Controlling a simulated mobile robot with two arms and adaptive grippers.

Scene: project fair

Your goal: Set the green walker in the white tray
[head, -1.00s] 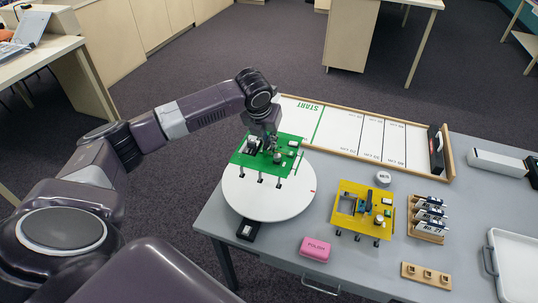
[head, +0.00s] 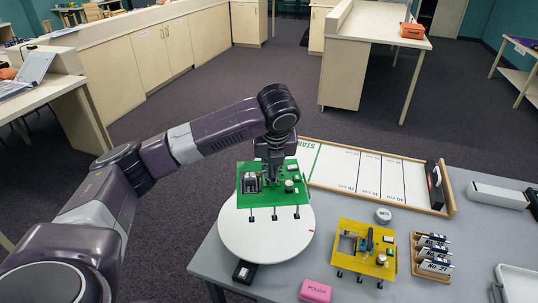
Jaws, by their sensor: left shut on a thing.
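The green walker (head: 263,197), a green board with small parts on top and thin legs below, is in the head view over the white round turntable (head: 244,236). My left gripper (head: 272,178) comes down from above and is shut on the green walker. The legs hang in front of the disc; I cannot tell whether they touch it. The white tray (head: 501,291) is at the lower right corner, mostly cut off by the frame. My right gripper is not in view.
A yellow walker (head: 353,262) stands on the grey table, right of the turntable. Behind lies a white marked track (head: 340,167) with a wooden rim. A pink block (head: 316,291), a rack of labelled cards (head: 432,256) and a white bar (head: 494,194) also sit on the table.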

